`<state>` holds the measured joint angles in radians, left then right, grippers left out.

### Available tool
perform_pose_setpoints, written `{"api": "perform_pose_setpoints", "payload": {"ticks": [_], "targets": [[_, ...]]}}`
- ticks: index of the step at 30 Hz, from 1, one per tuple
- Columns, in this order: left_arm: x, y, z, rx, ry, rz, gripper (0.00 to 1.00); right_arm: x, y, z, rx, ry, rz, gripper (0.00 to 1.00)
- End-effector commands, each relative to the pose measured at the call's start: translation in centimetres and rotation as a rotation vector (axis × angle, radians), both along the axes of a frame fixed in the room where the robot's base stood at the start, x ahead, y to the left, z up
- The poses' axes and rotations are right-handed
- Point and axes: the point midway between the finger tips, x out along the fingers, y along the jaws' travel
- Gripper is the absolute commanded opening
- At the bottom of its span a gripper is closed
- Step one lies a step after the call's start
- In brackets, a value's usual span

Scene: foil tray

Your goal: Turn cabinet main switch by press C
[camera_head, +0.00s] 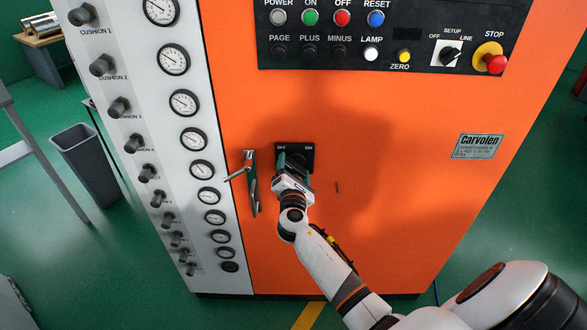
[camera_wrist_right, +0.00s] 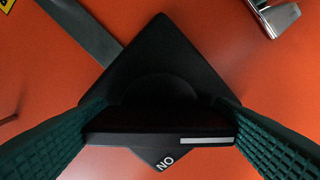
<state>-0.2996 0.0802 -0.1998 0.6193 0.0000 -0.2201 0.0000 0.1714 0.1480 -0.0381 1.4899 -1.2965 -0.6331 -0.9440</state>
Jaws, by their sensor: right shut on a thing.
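The main switch's black plate (camera_head: 294,148) is on the orange cabinet front, marked OFF at left and ON at right. My right gripper (camera_head: 296,172) reaches up to it, covering most of the knob in the head view. In the right wrist view, the dark switch knob (camera_wrist_right: 150,123) sits between the two green ridged fingers of the right gripper (camera_wrist_right: 162,110), which is shut on it. A white stripe marks the knob's right half there. The ON label (camera_wrist_right: 165,164) shows below the knob, upside down. The OFF label is hidden there. My left gripper is not in view.
A metal door handle (camera_head: 251,182) is just left of the switch. A button panel (camera_head: 390,30) with a red stop button (camera_head: 495,63) is above. Gauges and knobs line the white strip (camera_head: 150,100) at left. The orange front right of the switch is clear.

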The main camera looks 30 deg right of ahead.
Motion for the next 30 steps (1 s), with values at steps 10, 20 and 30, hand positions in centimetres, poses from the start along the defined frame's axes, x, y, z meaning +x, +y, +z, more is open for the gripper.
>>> {"api": "perform_pose_setpoints", "payload": {"ticks": [10, 20, 30], "targets": [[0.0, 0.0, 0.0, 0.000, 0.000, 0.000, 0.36, 0.1, -0.3, 0.5, -0.013, -0.004, -0.005, 0.54], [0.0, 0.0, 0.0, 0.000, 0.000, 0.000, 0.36, 0.0, -0.1, 0.3, -0.009, 0.000, -0.002, 0.98], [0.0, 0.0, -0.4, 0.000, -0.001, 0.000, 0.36, -2.3, 1.6, -0.1, -0.005, 0.001, 0.001, 0.98]]}}
